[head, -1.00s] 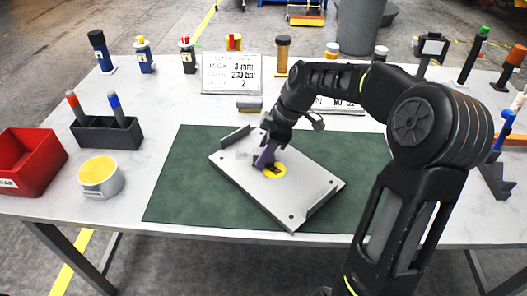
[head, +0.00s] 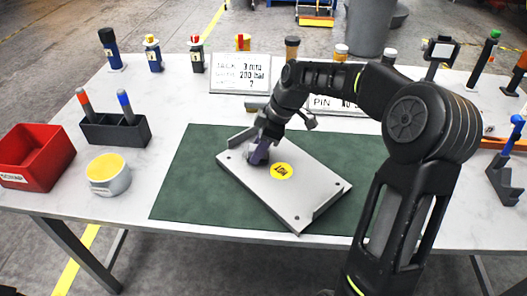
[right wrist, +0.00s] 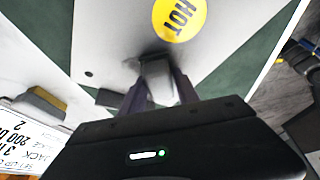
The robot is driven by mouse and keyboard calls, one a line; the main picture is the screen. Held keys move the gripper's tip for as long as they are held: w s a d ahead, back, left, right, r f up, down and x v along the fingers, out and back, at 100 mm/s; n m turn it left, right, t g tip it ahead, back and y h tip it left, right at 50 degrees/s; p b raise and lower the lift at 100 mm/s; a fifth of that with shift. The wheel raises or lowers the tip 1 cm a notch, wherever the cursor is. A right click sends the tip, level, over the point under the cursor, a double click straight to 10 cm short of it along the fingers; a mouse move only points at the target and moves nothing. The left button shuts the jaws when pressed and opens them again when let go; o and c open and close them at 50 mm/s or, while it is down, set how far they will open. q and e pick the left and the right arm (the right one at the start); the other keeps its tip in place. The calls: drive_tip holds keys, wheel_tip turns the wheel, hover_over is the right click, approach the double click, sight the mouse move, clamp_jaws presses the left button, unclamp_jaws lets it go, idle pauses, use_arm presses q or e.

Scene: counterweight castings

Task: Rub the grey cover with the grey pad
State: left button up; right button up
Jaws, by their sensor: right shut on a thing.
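The grey cover (head: 305,190) is a flat plate with a round yellow HOT label (head: 282,171), lying at an angle on a green mat (head: 185,190). It also fills the upper part of the right wrist view (right wrist: 115,40). My right gripper (head: 258,155) is over the cover's upper left part, left of the label. In the right wrist view its purple fingers are shut on the grey pad (right wrist: 157,75), which is down at the cover's surface; exact contact is hard to tell. Dark shading surrounds the pad. My left gripper is out of view.
A red bin (head: 35,160), a round tub with a yellow top (head: 108,174) and a dark pen holder (head: 115,131) stand left of the mat. Sign plates (head: 240,73) and several bottles line the back. A grey and yellow block (right wrist: 40,105) lies behind the cover.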

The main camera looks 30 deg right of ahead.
sight(243, 150)
drive_tip(key=shift+w+f, duration=0.1)
drive_tip(key=shift+w, duration=0.1)
drive_tip(key=shift+w, duration=0.15)
drive_tip(key=shift+w+a+p, duration=0.25)
drive_tip(key=shift+w+p, duration=0.3)
drive_tip(key=shift+w, duration=1.2)
drive_tip(key=shift+r+p, duration=2.2)
drive_tip(key=shift+r, duration=0.95)
